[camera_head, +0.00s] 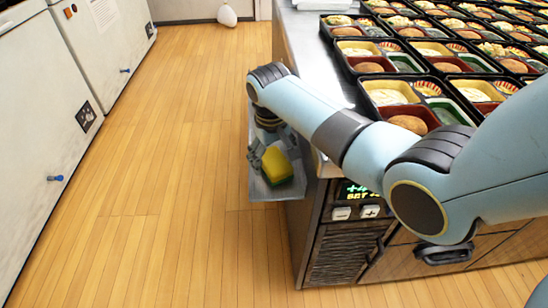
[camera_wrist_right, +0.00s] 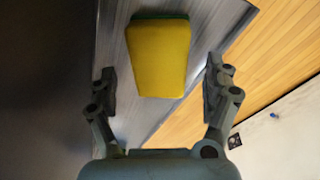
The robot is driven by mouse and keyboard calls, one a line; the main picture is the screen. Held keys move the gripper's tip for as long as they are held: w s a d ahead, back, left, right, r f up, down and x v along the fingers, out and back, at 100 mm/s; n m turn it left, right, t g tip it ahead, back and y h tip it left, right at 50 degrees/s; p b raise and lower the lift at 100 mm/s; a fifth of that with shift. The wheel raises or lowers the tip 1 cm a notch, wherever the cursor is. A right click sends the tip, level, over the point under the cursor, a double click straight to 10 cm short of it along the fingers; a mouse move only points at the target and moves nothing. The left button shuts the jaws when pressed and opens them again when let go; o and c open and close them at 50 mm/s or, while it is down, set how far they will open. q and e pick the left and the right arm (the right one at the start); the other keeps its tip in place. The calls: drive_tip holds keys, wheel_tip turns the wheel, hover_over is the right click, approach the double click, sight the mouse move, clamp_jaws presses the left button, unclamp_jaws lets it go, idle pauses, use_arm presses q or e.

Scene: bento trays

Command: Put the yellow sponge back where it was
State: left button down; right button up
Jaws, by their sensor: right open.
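The yellow sponge (camera_head: 277,167) with a green layer rests on a small metal shelf (camera_head: 289,191) at the side of the counter. In the right wrist view the sponge (camera_wrist_right: 158,58) lies ahead of my right gripper (camera_wrist_right: 160,84), roughly midway between its finger lines. That gripper is open and empty, with a finger to each side and the sponge mostly beyond the tips. In the head view my right gripper (camera_head: 272,149) is at the sponge's upper end, partly hidden by my arm. My left gripper does not show.
The metal counter (camera_head: 304,48) carries several black bento trays (camera_head: 372,75) with food. A control panel (camera_head: 358,199) with buttons is on its front. Wooden floor (camera_head: 160,200) is open to the left, up to white cabinets (camera_head: 35,105). A white object (camera_head: 227,14) is at the back.

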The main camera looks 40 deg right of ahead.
sight(272, 165)
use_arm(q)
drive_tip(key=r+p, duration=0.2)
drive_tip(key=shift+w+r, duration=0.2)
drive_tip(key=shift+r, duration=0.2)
use_arm(e)
wheel_tip(272, 165, up, 10)
drive_tip(key=a, duration=0.1)
drive_tip(key=shift+s+f, duration=0.2)
drive_tip(key=shift+s, duration=0.2)
